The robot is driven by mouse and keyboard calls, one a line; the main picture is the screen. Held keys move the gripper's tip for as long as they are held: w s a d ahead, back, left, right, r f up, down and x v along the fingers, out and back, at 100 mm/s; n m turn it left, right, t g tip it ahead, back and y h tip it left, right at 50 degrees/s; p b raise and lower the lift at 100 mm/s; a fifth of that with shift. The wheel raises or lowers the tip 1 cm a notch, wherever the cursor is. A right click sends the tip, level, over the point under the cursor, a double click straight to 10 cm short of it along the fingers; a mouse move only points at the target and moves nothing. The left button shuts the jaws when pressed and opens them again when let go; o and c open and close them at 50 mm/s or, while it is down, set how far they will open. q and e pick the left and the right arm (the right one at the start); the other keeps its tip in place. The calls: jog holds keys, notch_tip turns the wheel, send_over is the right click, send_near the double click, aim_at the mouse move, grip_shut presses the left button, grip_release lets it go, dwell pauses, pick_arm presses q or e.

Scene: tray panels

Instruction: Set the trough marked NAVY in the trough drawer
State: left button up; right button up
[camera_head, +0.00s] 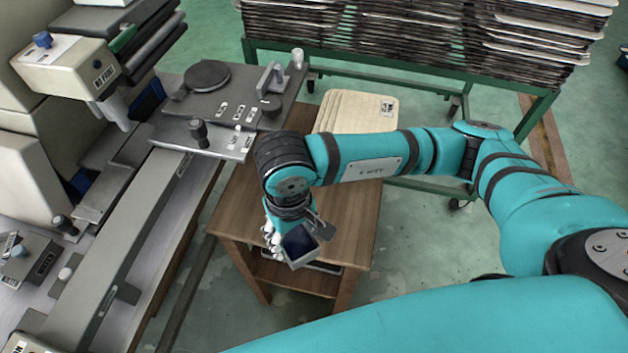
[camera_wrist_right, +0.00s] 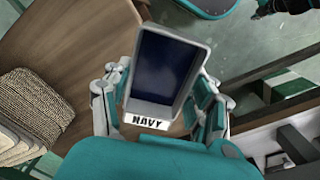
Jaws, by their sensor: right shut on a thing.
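The trough marked NAVY (camera_wrist_right: 165,65) is a small open container with a grey rim, a dark blue inside and a white label reading NAVY on its near end. My right gripper (camera_wrist_right: 163,80) is shut on it, with fingers along both sides. In the head view the dark trough (camera_head: 301,241) is held in my right gripper (camera_head: 285,240), by the front edge of the wooden table (camera_head: 345,215). Its height above the table is hard to tell. I cannot make out the trough drawer for certain; the space under the tabletop is partly hidden. My left gripper is not in view.
A grey machine with a long rail (camera_head: 150,235) and a plate with knobs stands left of the table. Cream panels (camera_head: 350,110) lie at the table's back. A green rack (camera_head: 400,62) of stacked trays stands behind. The table's right part is bare.

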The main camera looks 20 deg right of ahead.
jog(key=w+d, duration=0.2)
jog(key=w, duration=0.1)
jog(key=w+d+p, duration=0.1)
jog(key=w+d, duration=0.2)
jog(key=w+d+f+p, duration=0.1)
jog(key=w+d, duration=0.1)
jog(key=w, duration=0.2)
jog(key=shift+d, duration=0.35)
notch_tip(320, 180, down, 3)
jog(key=shift+f+p, duration=0.15)
jog(key=shift+p, duration=0.7)
jog(key=shift+f, duration=0.3)
jog(key=o, duration=1.4)
